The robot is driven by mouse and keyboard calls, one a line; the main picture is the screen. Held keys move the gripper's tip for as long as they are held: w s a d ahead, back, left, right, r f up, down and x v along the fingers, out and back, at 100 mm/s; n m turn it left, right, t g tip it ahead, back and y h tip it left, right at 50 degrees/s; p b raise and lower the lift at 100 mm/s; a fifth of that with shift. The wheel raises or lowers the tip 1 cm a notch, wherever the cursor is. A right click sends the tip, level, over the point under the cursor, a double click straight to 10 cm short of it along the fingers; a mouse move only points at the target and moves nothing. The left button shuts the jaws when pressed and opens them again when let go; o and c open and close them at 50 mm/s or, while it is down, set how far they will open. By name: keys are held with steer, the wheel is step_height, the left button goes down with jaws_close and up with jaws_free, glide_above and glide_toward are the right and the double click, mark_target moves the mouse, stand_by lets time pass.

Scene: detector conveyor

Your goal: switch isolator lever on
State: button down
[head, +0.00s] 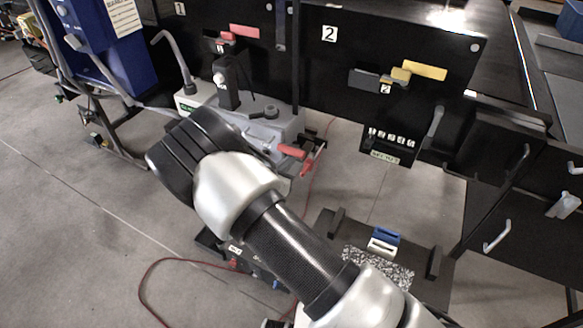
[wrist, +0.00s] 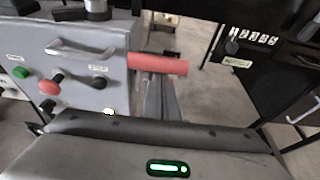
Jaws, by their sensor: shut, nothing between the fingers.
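A red lever handle (wrist: 158,64) sticks out to the right from the side of a grey control box in the wrist view. In the head view a red lever (head: 292,152) shows just beyond my arm, with another red part close below it. I take this to be the isolator lever; no marking on it can be read. In the head view my arm hides the gripper's fingers.
The grey box (wrist: 82,55) carries a metal handle, a green button (wrist: 22,72), a red knob (wrist: 50,83) and a black knob. Black panels numbered 1 and 2 (head: 329,34) stand behind. A red cable (head: 160,262) lies on the floor. Open floor lies left.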

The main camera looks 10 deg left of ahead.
steer(key=shift+w+r, duration=0.6)
steer(key=shift+r, duration=0.35)
steer(key=shift+f, duration=0.1)
step_height(320, 180, down, 6)
steer(key=s+b, duration=0.1)
steer(key=b, duration=0.4)
steer(key=r+v, duration=0.2)
steer(key=v, duration=0.8)
steer(key=shift+r+p, duration=0.2)
steer(key=shift+p, duration=0.25)
